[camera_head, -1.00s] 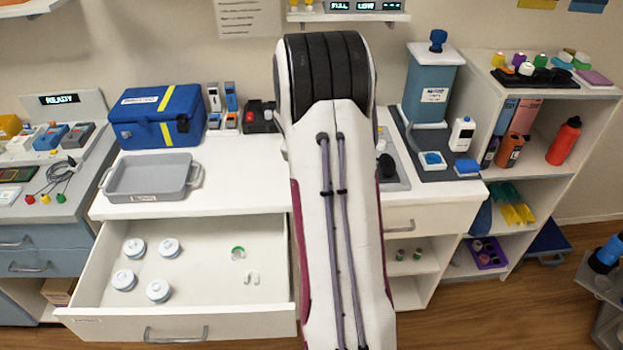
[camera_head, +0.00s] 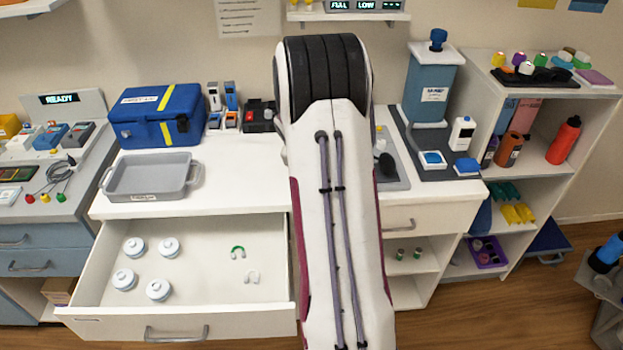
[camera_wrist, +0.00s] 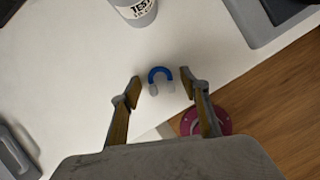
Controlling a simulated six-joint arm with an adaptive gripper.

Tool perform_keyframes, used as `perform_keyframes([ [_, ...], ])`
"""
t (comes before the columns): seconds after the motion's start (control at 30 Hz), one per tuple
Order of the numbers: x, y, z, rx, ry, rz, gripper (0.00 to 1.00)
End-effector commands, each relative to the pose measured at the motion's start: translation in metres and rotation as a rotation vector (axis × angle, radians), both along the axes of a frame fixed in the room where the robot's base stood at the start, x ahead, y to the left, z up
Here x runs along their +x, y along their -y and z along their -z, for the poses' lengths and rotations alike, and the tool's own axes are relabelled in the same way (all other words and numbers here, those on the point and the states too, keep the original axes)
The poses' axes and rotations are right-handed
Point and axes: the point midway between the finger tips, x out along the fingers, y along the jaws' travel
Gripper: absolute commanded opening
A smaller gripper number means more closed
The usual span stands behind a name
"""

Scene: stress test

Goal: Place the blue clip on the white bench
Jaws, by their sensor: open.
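The blue clip (camera_wrist: 160,73) shows in the wrist view as a small U-shaped arch with pale ends. It lies on the white bench top (camera_wrist: 80,60), near its edge. My gripper (camera_wrist: 166,88) is open, with one finger on each side of the clip and a gap to both. The clip appears to be free of the fingers. In the head view the white bench (camera_head: 240,165) is partly hidden behind my arm, and neither the blue clip nor my gripper shows there.
A grey cup with a dark label (camera_wrist: 135,10) stands near the clip. A grey tray (camera_head: 150,178) and a blue case (camera_head: 155,115) are at the bench's left.

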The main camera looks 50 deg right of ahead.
Motion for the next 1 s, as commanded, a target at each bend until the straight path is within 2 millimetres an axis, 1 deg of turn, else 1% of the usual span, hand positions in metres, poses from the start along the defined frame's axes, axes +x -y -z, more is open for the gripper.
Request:
perform_keyframes([
  [0.17, 0.000, 0.000, -0.003, 0.000, 0.002, 0.001, 0.45],
  [0.37, -0.001, -0.003, -0.012, -0.001, 0.001, 0.000, 0.45],
  [0.57, -0.003, -0.010, -0.030, -0.002, 0.003, -0.001, 0.45],
  [1.0, -0.012, -0.029, -0.080, -0.001, 0.003, 0.000, 0.45],
])
